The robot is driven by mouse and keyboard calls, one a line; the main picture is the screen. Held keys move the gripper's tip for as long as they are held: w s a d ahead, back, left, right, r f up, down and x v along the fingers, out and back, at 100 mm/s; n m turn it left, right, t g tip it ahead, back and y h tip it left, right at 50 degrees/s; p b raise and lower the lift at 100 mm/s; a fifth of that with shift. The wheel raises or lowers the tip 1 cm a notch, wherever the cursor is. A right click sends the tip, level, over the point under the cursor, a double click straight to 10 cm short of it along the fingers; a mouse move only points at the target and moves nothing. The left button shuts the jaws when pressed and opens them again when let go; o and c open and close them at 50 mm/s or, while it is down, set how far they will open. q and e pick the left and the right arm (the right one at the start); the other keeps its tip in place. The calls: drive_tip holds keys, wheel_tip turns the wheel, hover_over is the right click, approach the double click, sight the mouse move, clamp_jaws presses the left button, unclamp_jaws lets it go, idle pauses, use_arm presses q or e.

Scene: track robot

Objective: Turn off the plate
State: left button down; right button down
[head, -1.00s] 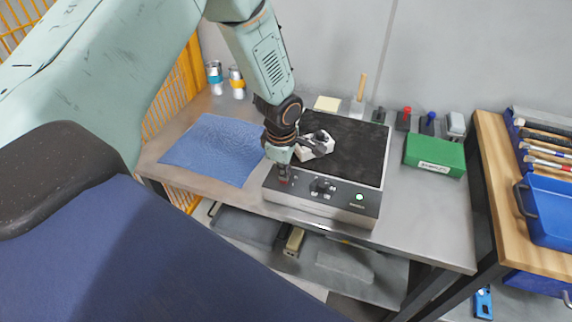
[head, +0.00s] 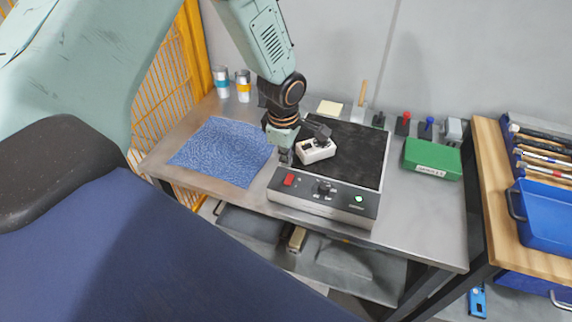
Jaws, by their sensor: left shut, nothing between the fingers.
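The plate (head: 362,150) is a box with a black top on the metal table. Its front panel has a red switch (head: 289,180) at the left, a dark knob (head: 323,188) in the middle and a lit green lamp (head: 358,198) at the right. A white block-like part (head: 318,152) with openings lies on the black top. My left gripper (head: 285,158) is shut and empty, pointing down just behind and above the red switch, apart from it as far as I can see. My right gripper is not in view.
A blue cloth (head: 222,150) lies left of the plate. A green box (head: 432,159) stands to the right. Two cans (head: 243,86), a yellow pad (head: 330,108) and several small tools line the back. A blue bin (head: 547,212) sits on the wooden bench at right.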

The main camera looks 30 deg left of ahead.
use_arm(q)
wheel_tip(320, 180, up, 6)
drive_tip(key=shift+s+r, duration=0.15)
drive_tip(key=shift+s, duration=0.1)
drive_tip(key=shift+w, duration=0.15)
